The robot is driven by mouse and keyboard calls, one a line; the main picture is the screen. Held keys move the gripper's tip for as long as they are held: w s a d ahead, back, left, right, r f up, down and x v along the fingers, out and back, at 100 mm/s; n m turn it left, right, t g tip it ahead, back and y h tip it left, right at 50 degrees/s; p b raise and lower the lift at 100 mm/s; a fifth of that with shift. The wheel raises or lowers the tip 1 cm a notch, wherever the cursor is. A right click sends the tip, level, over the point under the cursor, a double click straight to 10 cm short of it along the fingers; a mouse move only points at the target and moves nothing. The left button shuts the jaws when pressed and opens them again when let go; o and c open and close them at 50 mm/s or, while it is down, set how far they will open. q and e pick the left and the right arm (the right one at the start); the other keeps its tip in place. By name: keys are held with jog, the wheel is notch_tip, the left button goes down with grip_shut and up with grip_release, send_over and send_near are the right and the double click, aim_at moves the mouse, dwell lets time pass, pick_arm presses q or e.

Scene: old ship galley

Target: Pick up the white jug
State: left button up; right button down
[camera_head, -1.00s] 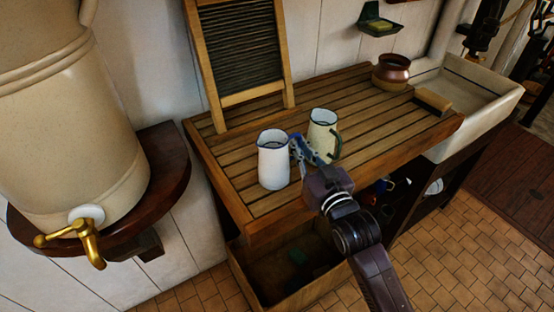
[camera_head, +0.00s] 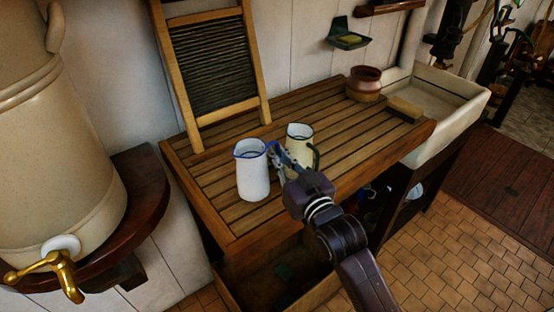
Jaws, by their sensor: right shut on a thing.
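The white jug (camera_head: 252,175) has a dark blue rim and stands upright at the front of the slatted wooden draining board (camera_head: 222,207). My right gripper (camera_head: 277,155) is at its right side, near the rim, and is shut on it. The jug's handle is hidden behind the gripper. A cream jug (camera_head: 299,140) with a dark green handle stands just behind and to the right of the gripper. Whether the white jug's base touches the board is hard to tell. My left gripper is not in view.
A washboard (camera_head: 210,60) leans on the wall behind. A brown pot (camera_head: 364,84) and a brush (camera_head: 404,109) lie towards the sink (camera_head: 448,103). A large cream urn (camera_head: 62,150) with a brass tap stands at left. The board's middle is clear.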

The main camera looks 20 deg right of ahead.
jog(key=shift+r+b, duration=1.1)
jog(key=shift+r, duration=7.45)
notch_tip(320, 180, down, 19)
jog(key=shift+d, duration=0.1)
jog(key=shift+f, duration=0.1)
jog(key=c, duration=2.5)
grip_release()
jog(key=shift+f, duration=0.15)
jog(key=shift+o, duration=0.6)
